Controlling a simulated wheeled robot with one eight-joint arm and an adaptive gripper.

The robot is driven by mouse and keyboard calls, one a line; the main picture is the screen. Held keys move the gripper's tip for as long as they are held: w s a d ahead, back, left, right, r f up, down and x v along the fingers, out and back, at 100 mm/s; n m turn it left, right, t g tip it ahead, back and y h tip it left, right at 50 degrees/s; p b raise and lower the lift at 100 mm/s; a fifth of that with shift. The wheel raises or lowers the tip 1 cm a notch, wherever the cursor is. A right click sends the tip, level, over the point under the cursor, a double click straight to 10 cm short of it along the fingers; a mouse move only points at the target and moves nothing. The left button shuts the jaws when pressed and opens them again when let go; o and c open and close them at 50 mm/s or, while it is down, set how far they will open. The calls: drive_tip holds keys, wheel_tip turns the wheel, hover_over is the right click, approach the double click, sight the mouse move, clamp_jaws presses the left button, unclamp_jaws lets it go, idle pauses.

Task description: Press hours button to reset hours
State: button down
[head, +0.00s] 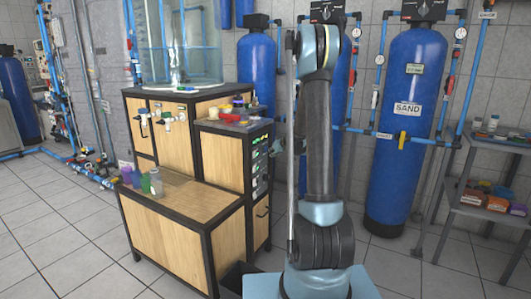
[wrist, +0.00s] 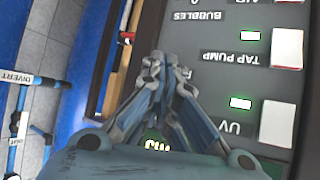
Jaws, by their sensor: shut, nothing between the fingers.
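A dark control panel (wrist: 205,75) fills the right of the wrist view, its lettering upside down. I read BUBBLES, TAP PUMP and UV, with small green lit displays (wrist: 240,103) and pale rectangular plates (wrist: 278,123) beside them. In the head view the panel (head: 260,165) is on the right side of the wooden cabinet, with green lights. My gripper (wrist: 163,65) is shut and empty, its fingertips over the panel's left part in the wrist view. I cannot tell whether it touches. More green lettering shows low, partly behind the fingers. I cannot make out an hours button. The head view does not show my gripper.
The wooden cabinet (head: 185,225) has bottles on its lower top and small containers on its upper top. Blue tanks, one marked SAND (head: 405,125), stand along the tiled wall. A metal shelf (head: 485,185) stands at the right. The tiled floor at the left front is clear.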

drive_tip(key=shift+a, duration=0.1)
idle(0.7)
drive_tip(key=shift+w+a, duration=0.15)
drive_tip(key=shift+a, duration=0.1)
drive_tip(key=shift+w+a, duration=0.2)
drive_tip(key=shift+a, duration=0.1)
idle(0.9)
drive_tip(key=shift+s+d, duration=0.1)
drive_tip(key=shift+d, duration=0.05)
drive_tip(key=shift+s+d, duration=0.4)
drive_tip(key=shift+d, duration=0.1)
idle(0.5)
drive_tip(key=s+d, duration=0.1)
drive_tip(key=d, duration=0.1)
drive_tip(key=s+d, duration=0.2)
idle(0.5)
drive_tip(key=shift+r, duration=0.1)
